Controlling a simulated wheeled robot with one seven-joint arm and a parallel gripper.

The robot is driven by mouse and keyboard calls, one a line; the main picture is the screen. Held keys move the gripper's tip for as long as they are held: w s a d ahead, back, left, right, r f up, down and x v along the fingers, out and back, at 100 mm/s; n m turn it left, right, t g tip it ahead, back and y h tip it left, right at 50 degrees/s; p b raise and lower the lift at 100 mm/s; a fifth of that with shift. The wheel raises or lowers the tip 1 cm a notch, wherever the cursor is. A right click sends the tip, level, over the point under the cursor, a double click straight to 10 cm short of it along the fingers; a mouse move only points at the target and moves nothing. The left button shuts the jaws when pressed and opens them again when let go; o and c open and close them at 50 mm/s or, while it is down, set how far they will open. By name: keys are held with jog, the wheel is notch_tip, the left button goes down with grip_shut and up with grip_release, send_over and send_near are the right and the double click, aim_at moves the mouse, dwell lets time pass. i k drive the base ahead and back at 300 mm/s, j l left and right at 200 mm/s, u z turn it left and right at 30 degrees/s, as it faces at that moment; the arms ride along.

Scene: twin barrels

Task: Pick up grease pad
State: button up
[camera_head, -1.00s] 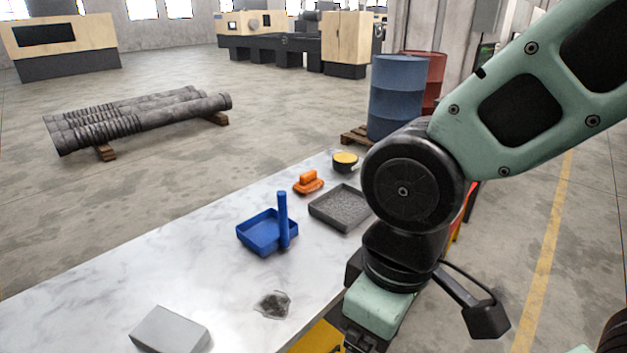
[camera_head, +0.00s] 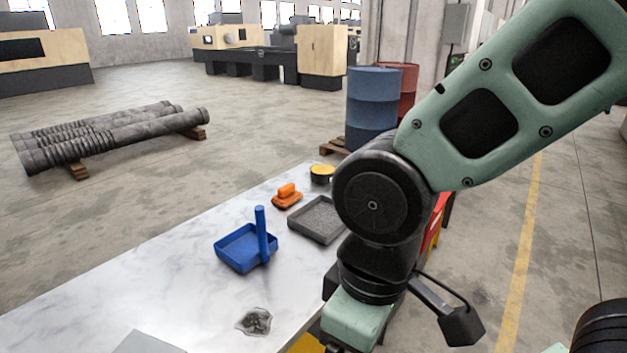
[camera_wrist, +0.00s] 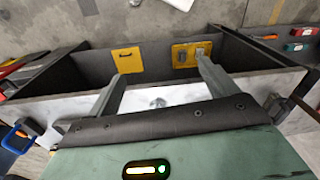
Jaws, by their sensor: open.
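No item is labelled as the grease pad. An orange handled pad (camera_head: 287,196) on the marble-topped bench is one likely candidate. A small round tin with a yellow top (camera_head: 322,174) stands behind it, and I cannot tell whether it holds grease. A small crumpled grey item (camera_head: 255,321) lies near the bench's front edge. My gripper (camera_wrist: 158,68) shows in the wrist view with its fingers apart and nothing between them. It points down at the bench edge, away from the orange pad. In the head view my arm hides the fingers.
A blue tray with an upright post (camera_head: 243,250) and a grey tray (camera_head: 318,222) sit on the bench (camera_head: 160,285). A grey block (camera_head: 148,343) is cut off at the bottom. Barrels (camera_head: 372,105) stand behind.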

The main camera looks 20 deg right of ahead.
aim_at(287, 195)
jog(key=i+l+u, duration=0.1)
jog(key=i, duration=0.35)
jog(key=i+l+u, duration=0.1)
jog(key=i+l, duration=0.25)
jog(key=i+l+u, duration=0.1)
jog(key=i+l, duration=0.2)
jog(key=i, duration=0.2)
